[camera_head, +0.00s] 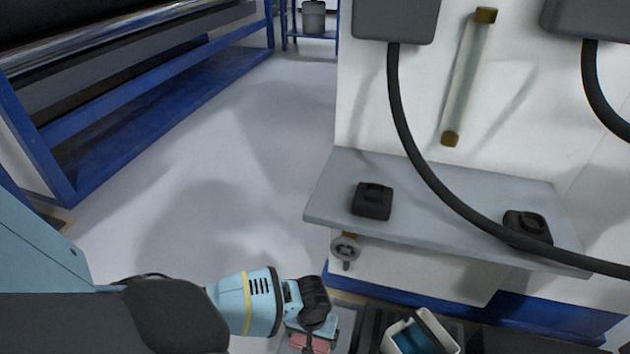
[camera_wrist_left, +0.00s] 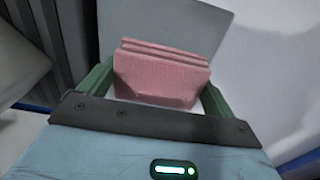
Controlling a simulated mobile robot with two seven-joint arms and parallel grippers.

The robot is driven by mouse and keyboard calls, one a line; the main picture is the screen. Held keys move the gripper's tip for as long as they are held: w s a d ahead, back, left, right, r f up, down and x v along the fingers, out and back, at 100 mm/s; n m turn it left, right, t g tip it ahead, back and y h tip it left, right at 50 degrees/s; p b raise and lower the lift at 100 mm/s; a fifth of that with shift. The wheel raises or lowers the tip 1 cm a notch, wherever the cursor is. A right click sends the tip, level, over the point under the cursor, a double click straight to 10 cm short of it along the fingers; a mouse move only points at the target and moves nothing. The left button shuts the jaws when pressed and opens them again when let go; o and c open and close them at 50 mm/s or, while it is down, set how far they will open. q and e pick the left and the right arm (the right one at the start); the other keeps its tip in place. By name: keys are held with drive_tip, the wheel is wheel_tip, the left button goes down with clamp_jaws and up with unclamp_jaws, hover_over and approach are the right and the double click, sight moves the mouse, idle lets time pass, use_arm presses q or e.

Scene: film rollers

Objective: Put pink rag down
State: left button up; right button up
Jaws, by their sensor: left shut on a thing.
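The pink rag (camera_wrist_left: 160,75) is a folded, layered block between the two green fingers of my left gripper (camera_wrist_left: 155,90) in the left wrist view. The gripper is shut on it. In the head view the left gripper (camera_head: 312,335) is at the bottom edge, and a bit of the pink rag (camera_head: 310,342) shows below it. A flat grey surface (camera_wrist_left: 200,25) lies beyond the rag in the wrist view; I cannot tell whether the rag touches it. My right gripper is not in view.
A grey shelf (camera_head: 450,203) on the white machine holds two black blocks (camera_head: 372,201), (camera_head: 527,228). A black hose (camera_head: 412,150) hangs across it. A white container with blue inside (camera_head: 437,330) stands right of the gripper. A blue rack (camera_head: 150,140) stands left; floor between is clear.

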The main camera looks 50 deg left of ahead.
sight(314, 341)
use_arm(q)
drive_tip(key=shift+w+f, duration=0.1)
drive_tip(key=shift+w, duration=0.3)
wheel_tip(314, 341, down, 4)
drive_tip(key=b, duration=0.3)
drive_tip(key=shift+r, duration=0.35)
drive_tip(key=shift+f, duration=0.25)
drive_tip(key=o, duration=0.8)
drive_tip(key=shift+c, duration=0.2)
drive_tip(key=shift+r, duration=0.1)
